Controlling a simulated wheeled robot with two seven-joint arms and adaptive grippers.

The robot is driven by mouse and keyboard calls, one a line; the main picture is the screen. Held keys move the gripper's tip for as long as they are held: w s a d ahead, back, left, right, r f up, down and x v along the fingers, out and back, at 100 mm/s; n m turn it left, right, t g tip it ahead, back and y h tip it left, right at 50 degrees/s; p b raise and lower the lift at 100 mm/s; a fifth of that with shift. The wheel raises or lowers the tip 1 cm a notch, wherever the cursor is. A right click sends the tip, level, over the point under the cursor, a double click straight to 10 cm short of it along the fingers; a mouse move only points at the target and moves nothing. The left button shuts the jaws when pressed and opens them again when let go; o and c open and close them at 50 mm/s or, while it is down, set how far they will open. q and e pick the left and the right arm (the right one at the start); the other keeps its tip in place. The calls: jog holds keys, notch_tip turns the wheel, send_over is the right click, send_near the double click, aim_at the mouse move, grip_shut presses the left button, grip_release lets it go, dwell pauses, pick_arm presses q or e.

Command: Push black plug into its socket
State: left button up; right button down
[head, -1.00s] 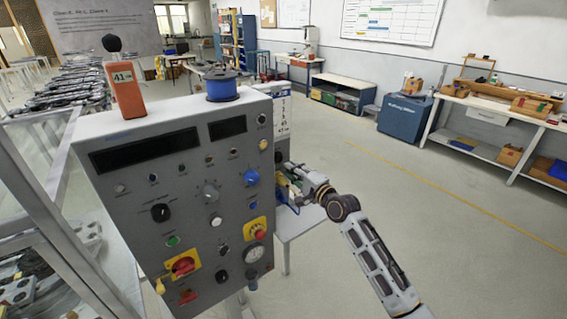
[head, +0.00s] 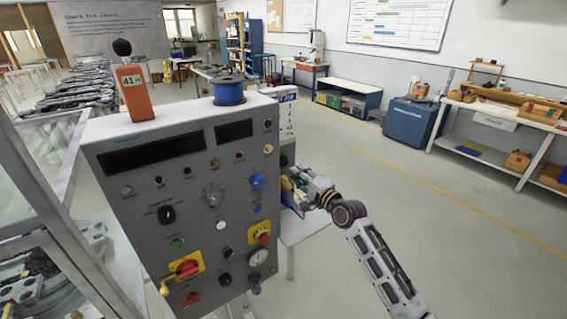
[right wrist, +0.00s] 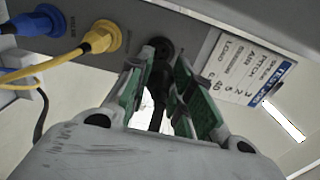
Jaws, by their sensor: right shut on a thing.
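The black plug (right wrist: 157,78) is between the green-padded fingers of my right gripper (right wrist: 162,72) in the right wrist view, with its cable running back toward the palm. Its front end is at a dark round socket (right wrist: 161,46) on the grey panel. I cannot tell how deep it sits, since the plug and socket overlap in dark tones. In the head view my right gripper (head: 289,186) is at the right side of the grey cabinet (head: 140,195), which hides the plug and socket. My left gripper is not in view.
In the right wrist view a yellow plug (right wrist: 101,37) and a blue plug (right wrist: 38,20) sit in the panel to the left. A printed tag (right wrist: 246,68) hangs on the right. A blue spool (head: 228,92) and an orange device (head: 134,92) stand on the cabinet.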

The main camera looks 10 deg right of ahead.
jog(key=shift+w, duration=0.15)
jog(key=shift+x, duration=2.25)
jog(key=shift+a, duration=0.1)
jog(key=shift+p, duration=0.6)
dwell(1.3)
jog(key=shift+w+a, duration=0.2)
jog(key=shift+w, duration=0.4)
dwell(0.8)
jog(key=c, duration=1.2)
grip_release()
jog(key=shift+s, duration=0.15)
jog(key=shift+v, duration=5.9)
